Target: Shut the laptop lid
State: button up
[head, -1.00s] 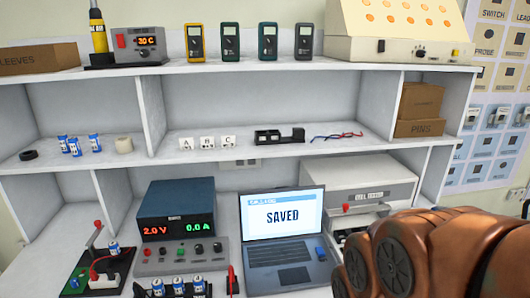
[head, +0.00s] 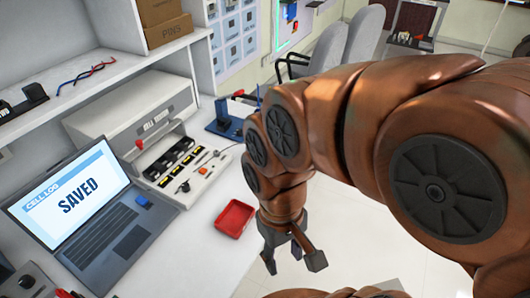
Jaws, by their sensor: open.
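The laptop (head: 92,222) stands open on the white bench at the left of the head view. Its lid is raised, and the screen (head: 68,195) reads "CELL LOG" and "SAVED". A small blue item (head: 143,201) sits at the right side of its keyboard deck. My gripper (head: 293,266) hangs from my copper-coloured arm to the right of the laptop, past the red tray and near the bench's front edge. Its dark fingers are spread open with nothing between them. It is well apart from the laptop.
A red tray (head: 235,218) lies on the bench between the laptop and my gripper. A grey cell tester (head: 140,115) with a red-handled lever stands behind the laptop. A blue stand (head: 224,122) is further right. Grey chairs (head: 345,48) stand beyond the bench.

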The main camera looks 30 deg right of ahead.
aim_at(54, 208)
jog(key=u, duration=1.2)
jog(key=k, duration=0.1)
jog(key=u, duration=0.15)
